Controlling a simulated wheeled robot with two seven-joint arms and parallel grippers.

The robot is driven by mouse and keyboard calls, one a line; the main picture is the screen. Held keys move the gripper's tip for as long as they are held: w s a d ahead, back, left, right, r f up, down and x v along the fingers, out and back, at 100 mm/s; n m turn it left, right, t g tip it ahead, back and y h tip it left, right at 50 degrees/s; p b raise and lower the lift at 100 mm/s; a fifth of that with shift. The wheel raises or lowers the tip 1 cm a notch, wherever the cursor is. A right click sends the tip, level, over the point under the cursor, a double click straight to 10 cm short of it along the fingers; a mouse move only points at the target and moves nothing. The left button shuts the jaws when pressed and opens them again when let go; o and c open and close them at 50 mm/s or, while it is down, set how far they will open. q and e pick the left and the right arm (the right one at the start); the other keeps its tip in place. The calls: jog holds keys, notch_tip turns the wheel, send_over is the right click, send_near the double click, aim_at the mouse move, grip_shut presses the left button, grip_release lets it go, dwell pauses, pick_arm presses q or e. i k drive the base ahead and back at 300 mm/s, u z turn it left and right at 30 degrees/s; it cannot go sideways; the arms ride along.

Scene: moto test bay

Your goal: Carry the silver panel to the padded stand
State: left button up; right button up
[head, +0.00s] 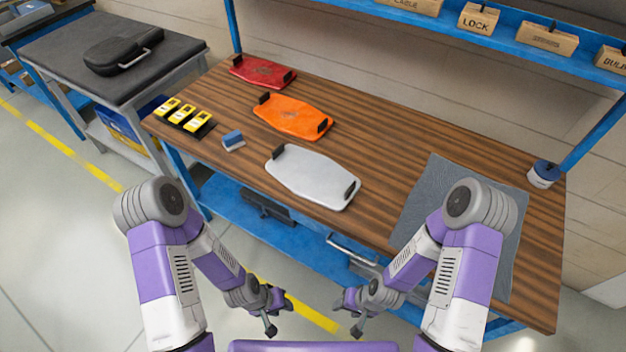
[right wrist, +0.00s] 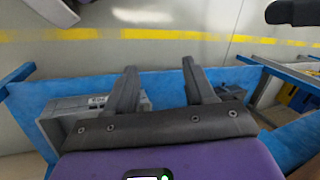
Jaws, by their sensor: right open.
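The silver panel (head: 305,180) lies flat on the wooden workbench, with a black grip at each end. The padded stand (head: 60,62) appears to be the grey table with a dark padded top at the upper left; a black case (head: 122,50) lies on it. My left gripper (head: 274,312) is in front of the bench, below the panel in the head view, open and empty. My right gripper (head: 347,312) is to its right, also in front of the bench. In the right wrist view its fingers (right wrist: 160,88) are apart with nothing between them.
An orange panel (head: 292,117) and a red panel (head: 262,73) lie behind the silver one. A blue block (head: 233,140) and yellow devices (head: 184,116) sit to its left. A grey mat (head: 418,205) lies to the right. A blue lower shelf (head: 222,200) runs beneath the bench.

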aim_at(57, 44)
jog(key=k, duration=0.4)
jog(key=u, duration=1.65)
jog(key=i, duration=1.45)
jog(key=z, duration=2.35)
